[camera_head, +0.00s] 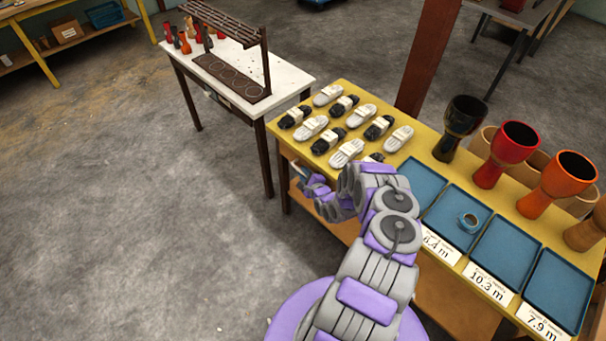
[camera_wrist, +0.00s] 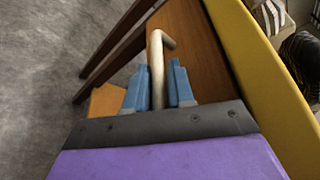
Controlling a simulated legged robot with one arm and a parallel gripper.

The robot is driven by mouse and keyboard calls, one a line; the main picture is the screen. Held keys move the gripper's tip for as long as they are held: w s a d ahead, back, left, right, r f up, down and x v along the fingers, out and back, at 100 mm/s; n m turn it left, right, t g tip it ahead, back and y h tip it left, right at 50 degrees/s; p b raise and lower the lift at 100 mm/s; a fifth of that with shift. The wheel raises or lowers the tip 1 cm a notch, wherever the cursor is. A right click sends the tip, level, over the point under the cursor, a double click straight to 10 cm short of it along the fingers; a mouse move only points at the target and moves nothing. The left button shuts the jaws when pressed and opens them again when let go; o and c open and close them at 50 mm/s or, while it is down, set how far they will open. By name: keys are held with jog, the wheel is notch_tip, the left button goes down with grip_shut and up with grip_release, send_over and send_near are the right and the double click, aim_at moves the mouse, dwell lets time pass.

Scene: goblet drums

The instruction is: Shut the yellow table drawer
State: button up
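The yellow table (camera_head: 440,170) stands at the right in the head view, with a brown wooden front under its yellow top. In the wrist view, the brown drawer front (camera_wrist: 190,45) lies beside the yellow top edge (camera_wrist: 262,75). A pale bent bar handle (camera_wrist: 157,60) stands out from that front. My gripper (camera_wrist: 159,82) has its two blue fingers on either side of the handle, very close to it. I cannot tell whether both fingers press on it.
Wrapped black and white bundles (camera_head: 348,151), blue trays (camera_head: 470,218) and goblet drums (camera_head: 513,150) stand on the yellow table. A white-topped table (camera_head: 290,75) with a dark rack stands behind. A brown post (camera_head: 428,60) rises beyond. The grey floor at left is clear.

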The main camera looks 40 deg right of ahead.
jog(key=shift+s+a+r, duration=0.1)
jog(key=shift+s+r, duration=0.05)
jog(key=shift+r, duration=0.05)
jog(key=p+v, duration=0.2)
jog(key=v, duration=1.5)
jog(key=shift+s+p, duration=0.15)
jog(key=shift+p, duration=0.15)
jog(key=shift+f, duration=0.1)
